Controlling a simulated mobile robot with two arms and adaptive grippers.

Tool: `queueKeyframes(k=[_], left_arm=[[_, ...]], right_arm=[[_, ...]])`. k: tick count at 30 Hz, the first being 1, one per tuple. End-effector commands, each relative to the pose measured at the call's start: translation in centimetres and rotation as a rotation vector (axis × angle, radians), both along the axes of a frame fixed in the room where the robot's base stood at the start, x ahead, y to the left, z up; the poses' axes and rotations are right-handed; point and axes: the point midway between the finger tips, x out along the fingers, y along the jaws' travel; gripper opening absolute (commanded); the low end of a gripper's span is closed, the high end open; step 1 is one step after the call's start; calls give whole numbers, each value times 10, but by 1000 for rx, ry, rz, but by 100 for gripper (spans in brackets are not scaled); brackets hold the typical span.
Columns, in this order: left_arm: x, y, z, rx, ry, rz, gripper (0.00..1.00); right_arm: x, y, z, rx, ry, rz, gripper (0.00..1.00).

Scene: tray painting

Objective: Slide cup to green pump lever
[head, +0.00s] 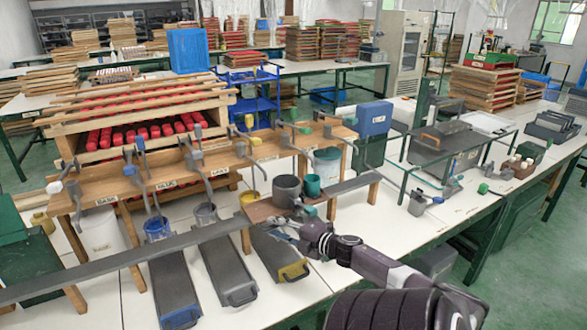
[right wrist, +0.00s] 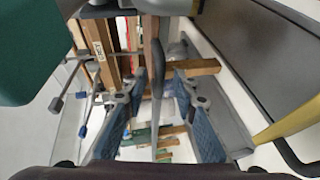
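Several grey pump levers line the wooden rack; one has a green tip (head: 305,130), another green tip (head: 350,121) is farther right. My right gripper (head: 285,234) is just in front of the board, below the grey cup. In the right wrist view its blue-padded fingers (right wrist: 162,115) are apart, with a thin dark bar or edge between them; I cannot tell whether they touch it. My left gripper is out of view.
Long grey trays (head: 228,270) lie below. A grey rail (head: 110,262) crosses the front left. A glass-topped stand (head: 445,145) is at right.

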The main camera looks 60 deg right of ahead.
Motion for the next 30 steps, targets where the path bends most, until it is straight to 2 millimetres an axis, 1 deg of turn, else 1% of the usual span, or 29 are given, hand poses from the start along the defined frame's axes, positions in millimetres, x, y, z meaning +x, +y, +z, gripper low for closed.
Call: queueKeyframes(k=[1,9,15,21,30], left_arm=[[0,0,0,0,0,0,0],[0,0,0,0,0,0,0],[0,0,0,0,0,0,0],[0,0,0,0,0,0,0],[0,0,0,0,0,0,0]], right_arm=[[-9,2,0,1,3,0,26],[-57,11,10,1,4,-1,26],[-87,16,17,1,3,-2,26],[-100,19,21,0,1,-2,26],[-100,19,21,-1,0,-1,26]])
